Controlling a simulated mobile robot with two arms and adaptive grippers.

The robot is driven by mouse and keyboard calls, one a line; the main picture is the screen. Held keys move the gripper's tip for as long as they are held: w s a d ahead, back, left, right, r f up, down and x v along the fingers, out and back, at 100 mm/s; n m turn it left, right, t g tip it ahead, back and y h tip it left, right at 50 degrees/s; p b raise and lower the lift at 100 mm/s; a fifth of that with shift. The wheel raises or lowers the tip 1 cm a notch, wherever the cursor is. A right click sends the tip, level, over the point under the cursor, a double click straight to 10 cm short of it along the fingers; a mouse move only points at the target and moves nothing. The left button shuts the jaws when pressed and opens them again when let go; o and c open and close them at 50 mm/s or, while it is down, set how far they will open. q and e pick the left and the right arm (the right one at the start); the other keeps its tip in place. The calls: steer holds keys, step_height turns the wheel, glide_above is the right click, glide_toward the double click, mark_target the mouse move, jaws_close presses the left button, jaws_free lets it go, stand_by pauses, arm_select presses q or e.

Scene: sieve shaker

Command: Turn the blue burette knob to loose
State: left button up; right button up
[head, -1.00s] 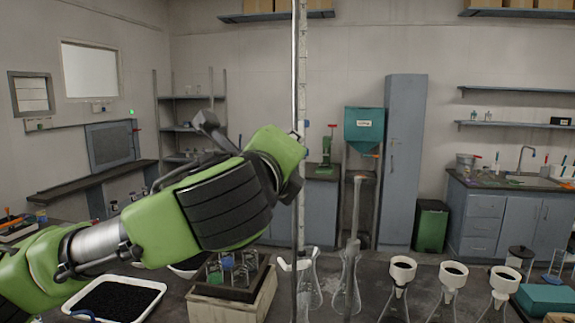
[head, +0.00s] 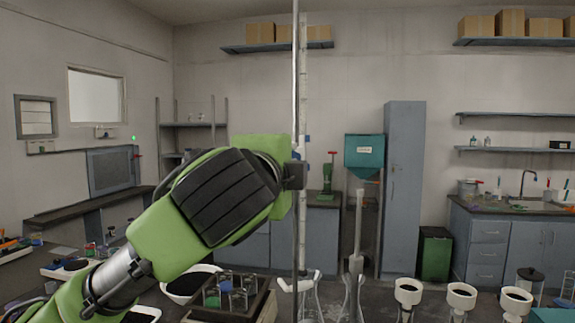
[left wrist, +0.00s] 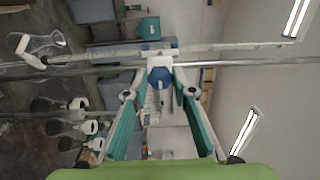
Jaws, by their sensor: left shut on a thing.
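The burette (head: 303,75) is a tall pale tube standing upright beside a thin metal rod (head: 295,60). In the left wrist view the burette (left wrist: 225,49) and the rod (left wrist: 235,63) run across the picture. The blue knob (left wrist: 159,75) sits on the burette's line, between the tips of my left gripper (left wrist: 160,84). In the head view my left wrist reaches the rod and covers most of the fingers; only small blue bits show there. My right gripper is in neither view.
White funnels on flasks (head: 408,292) stand at the front right. A dark tray with glass vials (head: 265,290) is left of the burette's foot. Glass flasks stand close below the burette. The air right of the burette is free.

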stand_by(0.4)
arm_select(q)
steer(key=o, duration=1.1)
steer(key=s, duration=0.4)
steer(key=s+a, duration=0.1)
steer(key=s, duration=0.3)
steer(key=s+a, duration=0.1)
steer(key=s, duration=0.2)
steer(key=shift+s+a, duration=0.2)
steer(key=shift+s, duration=0.2)
steer(key=shift+f, duration=0.1)
